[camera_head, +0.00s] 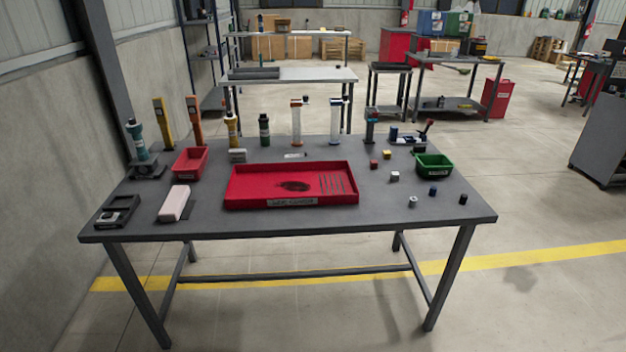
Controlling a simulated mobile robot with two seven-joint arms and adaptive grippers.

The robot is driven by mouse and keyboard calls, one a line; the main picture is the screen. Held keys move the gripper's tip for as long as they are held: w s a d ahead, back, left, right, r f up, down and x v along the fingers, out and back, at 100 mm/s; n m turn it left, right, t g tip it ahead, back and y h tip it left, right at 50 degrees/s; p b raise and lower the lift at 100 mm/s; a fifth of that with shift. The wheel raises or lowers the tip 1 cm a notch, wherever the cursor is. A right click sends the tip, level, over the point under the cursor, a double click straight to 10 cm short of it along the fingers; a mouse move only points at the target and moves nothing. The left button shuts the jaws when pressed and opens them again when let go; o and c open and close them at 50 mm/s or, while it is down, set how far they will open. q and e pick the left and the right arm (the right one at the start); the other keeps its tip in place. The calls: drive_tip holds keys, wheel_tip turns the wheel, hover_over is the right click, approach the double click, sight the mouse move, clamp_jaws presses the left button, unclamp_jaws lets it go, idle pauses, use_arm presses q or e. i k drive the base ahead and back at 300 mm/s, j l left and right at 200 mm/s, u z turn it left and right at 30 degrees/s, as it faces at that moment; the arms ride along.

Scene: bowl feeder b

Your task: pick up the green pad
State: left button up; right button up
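I cannot make out a green pad on the grey table (215,222). The clearly green thing on it is a small open bin (434,172) with a label, at the right side. A teal-green upright tool (138,140) stands on a dark base at the far left. A dark green bottle (264,130) stands near the back edge. A pale pinkish block (174,204) lies at the front left, beside a dark holder (117,212). Neither of my grippers shows in the view.
A large red tray (290,169) lies mid-table, a red bin (190,163) behind it to the left. Several small cubes and cylinders are scattered at the right. Tall bottles and tools line the back edge. The front right corner is mostly clear.

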sight(417, 149)
drive_tip(key=i+l+z, duration=0.7)
drive_tip(key=l+z, duration=0.15)
drive_tip(key=i+l+z, duration=0.2)
drive_tip(key=z, duration=0.2)
drive_tip(key=i+l+z, duration=0.1)
drive_tip(key=i+z, duration=0.5)
drive_tip(key=z, duration=0.25)
drive_tip(key=i+l+z, duration=0.15)
drive_tip(key=i+z, duration=0.2)
drive_tip(key=i, duration=0.3)
drive_tip(key=i+z, duration=0.35)
drive_tip(key=i, duration=0.25)
drive_tip(key=i+u, duration=0.25)
drive_tip(key=u, duration=0.2)
drive_tip(key=i+l+u, duration=0.1)
drive_tip(key=i+u, duration=0.3)
drive_tip(key=i+l+u, duration=0.15)
drive_tip(key=u, duration=0.3)
drive_tip(key=i+u, duration=0.1)
drive_tip(key=u, duration=0.4)
drive_tip(key=i+l+u, duration=0.1)
drive_tip(key=u, duration=0.4)
drive_tip(key=i+l+u, duration=0.1)
drive_tip(key=u, duration=0.4)
drive_tip(key=i+l+u, duration=0.1)
drive_tip(key=u, duration=0.35)
drive_tip(key=i+l+u, duration=0.1)
drive_tip(key=u, duration=0.4)
drive_tip(key=l+u, duration=0.25)
drive_tip(key=u, duration=0.2)
